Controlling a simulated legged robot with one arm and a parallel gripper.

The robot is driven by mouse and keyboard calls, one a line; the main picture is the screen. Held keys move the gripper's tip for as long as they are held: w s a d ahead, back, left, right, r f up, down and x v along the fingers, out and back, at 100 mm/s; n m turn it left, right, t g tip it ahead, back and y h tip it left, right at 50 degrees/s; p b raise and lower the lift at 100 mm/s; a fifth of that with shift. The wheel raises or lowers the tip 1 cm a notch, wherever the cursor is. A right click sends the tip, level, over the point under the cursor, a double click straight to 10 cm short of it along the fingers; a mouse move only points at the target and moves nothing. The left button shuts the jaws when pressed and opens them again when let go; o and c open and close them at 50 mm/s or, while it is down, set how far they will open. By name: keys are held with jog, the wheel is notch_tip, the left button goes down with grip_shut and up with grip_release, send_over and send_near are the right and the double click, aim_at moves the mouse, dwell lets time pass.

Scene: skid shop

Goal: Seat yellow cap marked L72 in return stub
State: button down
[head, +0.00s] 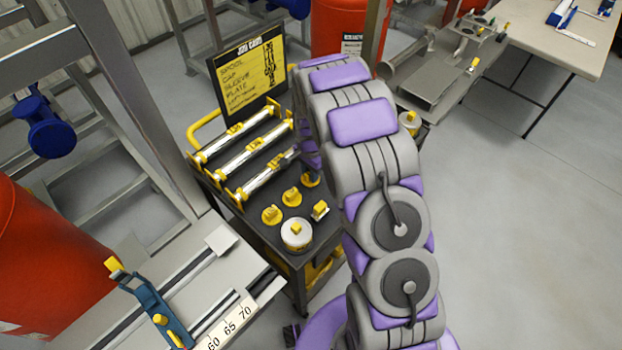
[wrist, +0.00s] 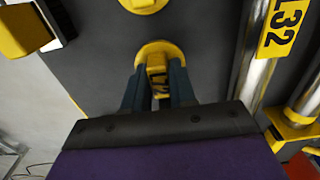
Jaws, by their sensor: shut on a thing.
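In the wrist view, my gripper (wrist: 157,78) is shut on the upright yellow tab of a round yellow cap (wrist: 155,49). The cap's flange is against or just above the dark cart top; I cannot tell which. No L72 mark is readable on it. In the head view, this cap (head: 311,180) shows beside my arm, at the far end of a row with two more yellow caps (head: 292,197) (head: 271,215). My gripper is mostly hidden there by my arm. I cannot pick out the return stub in either view.
Three silver spools with yellow ends (head: 250,157) lie on the black cart (head: 268,250), one tagged L32 (wrist: 279,29). A job board (head: 248,75) rises behind. Open floor lies right.

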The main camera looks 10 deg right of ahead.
jog(key=shift+r+p, duration=0.95)
jog(key=shift+r, duration=1.75)
